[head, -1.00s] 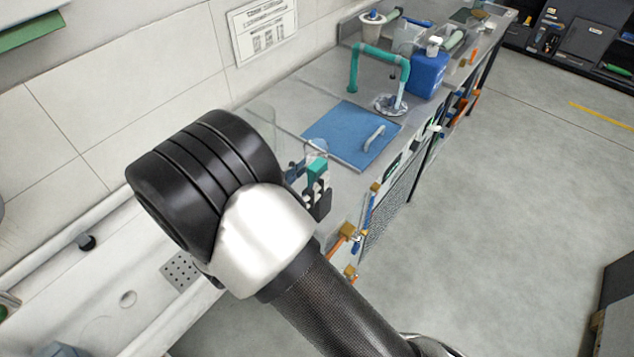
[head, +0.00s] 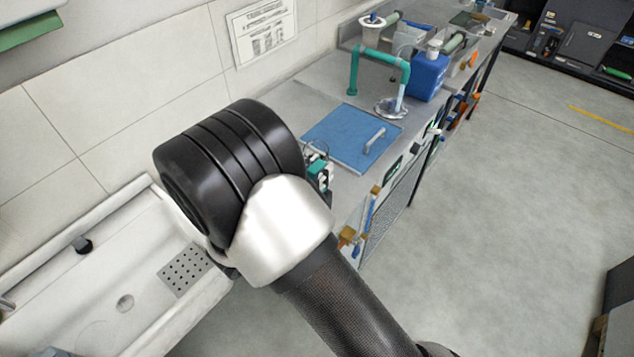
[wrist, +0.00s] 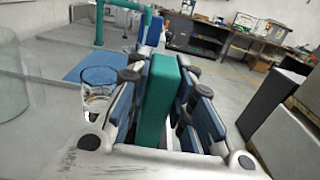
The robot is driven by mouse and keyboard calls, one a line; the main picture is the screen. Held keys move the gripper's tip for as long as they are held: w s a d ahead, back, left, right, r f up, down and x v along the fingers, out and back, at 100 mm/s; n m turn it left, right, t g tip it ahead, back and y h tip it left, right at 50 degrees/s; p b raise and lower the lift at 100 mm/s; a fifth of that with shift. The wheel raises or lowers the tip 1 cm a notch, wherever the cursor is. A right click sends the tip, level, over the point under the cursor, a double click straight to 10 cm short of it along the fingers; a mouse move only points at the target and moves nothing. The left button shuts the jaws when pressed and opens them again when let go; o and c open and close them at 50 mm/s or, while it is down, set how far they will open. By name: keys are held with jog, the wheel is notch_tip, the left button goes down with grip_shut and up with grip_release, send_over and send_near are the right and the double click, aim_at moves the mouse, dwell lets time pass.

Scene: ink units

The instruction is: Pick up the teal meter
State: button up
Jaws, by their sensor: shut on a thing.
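The teal meter (wrist: 158,105) is a flat teal block standing upright in the wrist view. My gripper (wrist: 163,95) is shut on it, with a blue-padded finger on each side. In the head view, a small teal part of the meter (head: 316,167) shows just right of my black wrist joint. My arm hides most of the gripper there. What lies directly under the meter is hidden.
A clear glass beaker (wrist: 98,84) stands left of my gripper. A blue board with a handle (head: 352,137), a teal tap pipe (head: 353,70) and a blue container (head: 428,76) are on the bench. A white sink (head: 110,280) is at lower left. Open floor lies right.

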grip_shut()
